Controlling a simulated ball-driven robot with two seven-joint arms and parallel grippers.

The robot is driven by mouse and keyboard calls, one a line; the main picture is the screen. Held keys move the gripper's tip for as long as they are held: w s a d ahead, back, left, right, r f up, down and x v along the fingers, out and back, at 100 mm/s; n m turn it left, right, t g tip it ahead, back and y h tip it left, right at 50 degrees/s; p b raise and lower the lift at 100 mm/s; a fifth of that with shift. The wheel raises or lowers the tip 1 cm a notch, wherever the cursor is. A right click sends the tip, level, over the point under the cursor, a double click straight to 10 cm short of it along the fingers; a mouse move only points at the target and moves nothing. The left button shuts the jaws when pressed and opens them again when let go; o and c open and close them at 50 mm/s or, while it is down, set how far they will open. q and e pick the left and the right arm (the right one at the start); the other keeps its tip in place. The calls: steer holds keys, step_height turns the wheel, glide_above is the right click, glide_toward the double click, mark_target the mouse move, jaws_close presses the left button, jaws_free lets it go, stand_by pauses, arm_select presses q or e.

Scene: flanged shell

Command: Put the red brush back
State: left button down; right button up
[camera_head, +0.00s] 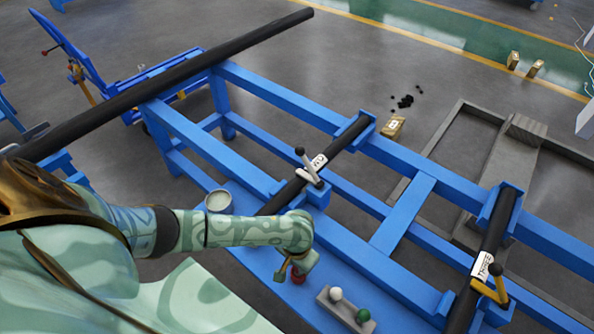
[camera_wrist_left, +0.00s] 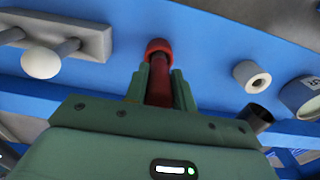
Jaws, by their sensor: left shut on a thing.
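The red brush (camera_wrist_left: 158,48) is between the two green fingers of my left gripper (camera_wrist_left: 160,82) in the left wrist view. The fingers are shut on its red shaft, and a wider red end shows beyond them. In the head view my left gripper (camera_head: 296,264) points down over the blue bench shelf, with a bit of the red brush (camera_head: 298,277) below it. I cannot tell if the brush touches the shelf. A grey block (camera_head: 324,299) with a white ball (camera_head: 335,294) and a green ball (camera_head: 362,316) is just right of it. My right gripper is not in view.
A black pipe with a clamp lever (camera_head: 308,165) crosses the blue frame (camera_head: 400,220). A second pipe with a yellow lever (camera_head: 490,288) lies at right. A long black pipe (camera_head: 170,82) lies behind.

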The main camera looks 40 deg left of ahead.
arm_select(q)
steer(key=c, duration=1.2)
jaws_free()
steer(key=shift+f, duration=0.1)
steer(key=shift+o, duration=0.2)
step_height(320, 180, up, 12)
steer(key=p, duration=0.6)
steer(key=shift+p, duration=0.3)
